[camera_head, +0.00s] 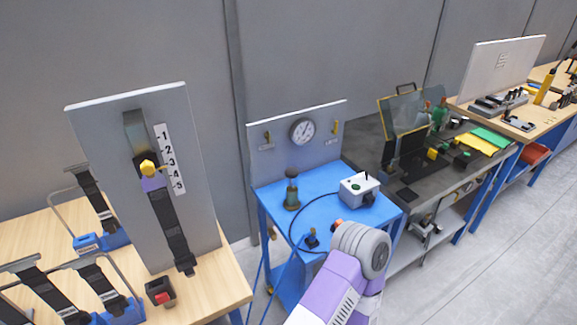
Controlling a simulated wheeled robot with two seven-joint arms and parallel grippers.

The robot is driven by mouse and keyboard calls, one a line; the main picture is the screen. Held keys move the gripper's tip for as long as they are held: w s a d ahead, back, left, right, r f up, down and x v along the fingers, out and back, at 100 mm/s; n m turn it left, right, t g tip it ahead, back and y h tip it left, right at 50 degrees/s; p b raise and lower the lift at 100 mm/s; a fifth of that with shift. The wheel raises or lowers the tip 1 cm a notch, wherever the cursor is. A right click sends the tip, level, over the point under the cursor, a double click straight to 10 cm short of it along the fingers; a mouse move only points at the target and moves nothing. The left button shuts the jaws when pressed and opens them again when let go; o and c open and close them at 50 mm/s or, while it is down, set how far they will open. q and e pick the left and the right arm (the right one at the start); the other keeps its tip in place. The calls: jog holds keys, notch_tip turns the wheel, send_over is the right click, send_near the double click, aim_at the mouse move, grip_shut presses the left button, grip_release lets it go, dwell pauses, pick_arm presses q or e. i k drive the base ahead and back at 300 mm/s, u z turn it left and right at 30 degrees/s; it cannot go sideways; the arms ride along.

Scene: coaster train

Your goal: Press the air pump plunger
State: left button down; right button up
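The likely air pump is a small dark green upright cylinder (292,192) with a black knob on top, standing at the left of the blue table (325,184). Its knob is up, clear of the body, and nothing touches it. One of my arms, with purple links and a grey joint, rises from the bottom middle in front of the table's front right part. I see no gripper fingers on it. No other gripper shows.
A round gauge (302,131) hangs on the grey back panel (270,165). A tall board (200,190) stands left. A dark workbench (430,173) is at right.

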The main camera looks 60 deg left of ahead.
aim_at(291, 172)
jog(key=u, duration=1.3)
jog(key=i, duration=0.25)
